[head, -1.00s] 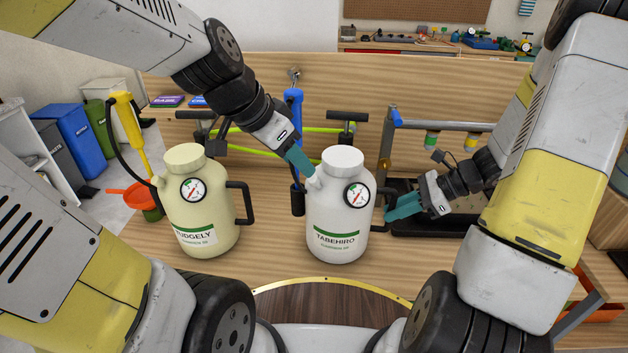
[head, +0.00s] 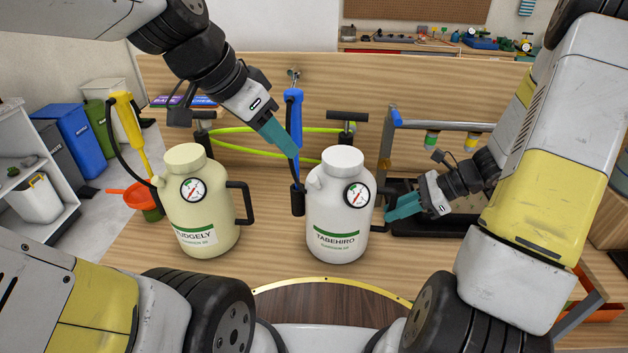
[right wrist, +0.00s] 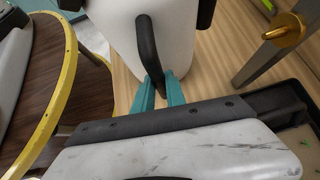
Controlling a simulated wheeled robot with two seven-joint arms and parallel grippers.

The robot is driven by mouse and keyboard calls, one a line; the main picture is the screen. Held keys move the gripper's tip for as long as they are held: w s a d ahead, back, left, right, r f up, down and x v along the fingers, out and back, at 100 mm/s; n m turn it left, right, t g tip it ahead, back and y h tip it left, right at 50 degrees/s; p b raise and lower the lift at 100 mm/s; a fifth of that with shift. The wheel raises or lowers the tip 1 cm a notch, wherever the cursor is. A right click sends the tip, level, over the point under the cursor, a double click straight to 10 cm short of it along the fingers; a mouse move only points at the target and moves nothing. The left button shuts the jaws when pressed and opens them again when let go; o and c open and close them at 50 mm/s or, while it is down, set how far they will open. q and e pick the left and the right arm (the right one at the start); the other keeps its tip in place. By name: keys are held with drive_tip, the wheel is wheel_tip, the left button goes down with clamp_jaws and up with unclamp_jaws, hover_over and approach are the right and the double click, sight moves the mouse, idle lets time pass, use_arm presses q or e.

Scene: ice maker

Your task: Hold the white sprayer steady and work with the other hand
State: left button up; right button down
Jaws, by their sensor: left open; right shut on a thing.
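The white sprayer (head: 335,215), labelled TABEHIRO, stands upright on the wooden bench with a gauge and a black side handle (head: 379,205). My right gripper (head: 392,212) is shut on that handle from the right; the right wrist view shows the handle (right wrist: 147,42) between its teal fingers (right wrist: 160,92). A blue wand (head: 293,110) with a black lower part (head: 297,200) stands upright at the sprayer's left. My left gripper (head: 294,153) is open, its fingertips overlapping the wand above the sprayer's left shoulder. I cannot tell whether they touch the wand.
A cream sprayer (head: 200,215) with a yellow wand (head: 130,125) stands to the left. A metal rail (head: 440,124) and black tray (head: 440,226) are at the right. Bins stand on the floor at left.

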drive_tip(key=c, duration=1.4)
unclamp_jaws()
drive_tip(key=shift+c, duration=0.2)
drive_tip(key=v, duration=0.8)
drive_tip(key=shift+o, duration=0.3)
drive_tip(key=o, duration=0.5)
